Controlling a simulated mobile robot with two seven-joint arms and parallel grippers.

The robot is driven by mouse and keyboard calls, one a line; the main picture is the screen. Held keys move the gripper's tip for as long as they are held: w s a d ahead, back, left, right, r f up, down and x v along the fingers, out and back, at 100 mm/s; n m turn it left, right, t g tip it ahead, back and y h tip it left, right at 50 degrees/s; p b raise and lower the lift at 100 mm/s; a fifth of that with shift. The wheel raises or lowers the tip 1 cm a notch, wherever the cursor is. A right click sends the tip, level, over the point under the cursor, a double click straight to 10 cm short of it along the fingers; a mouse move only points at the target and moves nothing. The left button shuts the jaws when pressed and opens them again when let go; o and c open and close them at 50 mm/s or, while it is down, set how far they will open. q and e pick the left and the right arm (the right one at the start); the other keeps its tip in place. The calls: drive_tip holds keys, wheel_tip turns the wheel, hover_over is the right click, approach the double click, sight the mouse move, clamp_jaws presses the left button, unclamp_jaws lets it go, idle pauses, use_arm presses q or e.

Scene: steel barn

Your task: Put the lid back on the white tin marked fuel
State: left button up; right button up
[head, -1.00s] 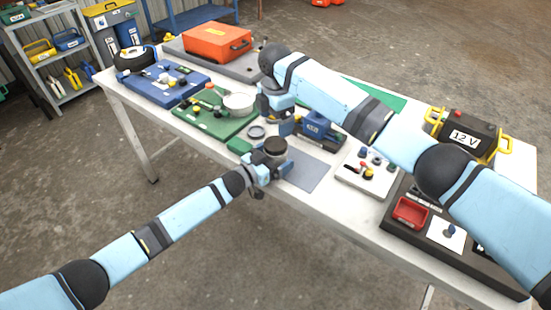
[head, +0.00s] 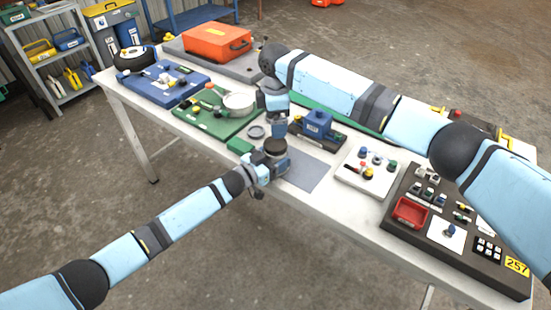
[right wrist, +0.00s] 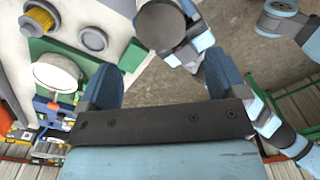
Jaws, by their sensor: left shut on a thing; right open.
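My left gripper (head: 262,165) is shut on a round, dark-topped container (head: 275,146) at the table's front edge. In the right wrist view its round grey top (right wrist: 160,25) shows just beyond my right fingers. I cannot read a fuel mark or see a white side on it. A flat grey disc with a raised rim (head: 256,132), perhaps the lid, lies on the table behind the left gripper; it also shows in the right wrist view (right wrist: 93,38). My right gripper (right wrist: 163,82) is open and empty, its two blue fingers wide apart, above and behind the container.
A green board (head: 207,124) with a white round pan (head: 239,104) lies left. A blue device (head: 317,124) stands behind right. A grey mat (head: 308,172) lies bare beside the held container. A white board (head: 352,181) with small parts sits farther right.

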sight(275, 143)
idle(0.3)
drive_tip(key=shift+f, duration=4.05)
drive_tip(key=c, duration=0.9)
drive_tip(key=shift+m, duration=1.8)
drive_tip(key=o, duration=1)
drive_tip(key=shift+r, duration=0.1)
drive_tip(key=shift+r, duration=2.2)
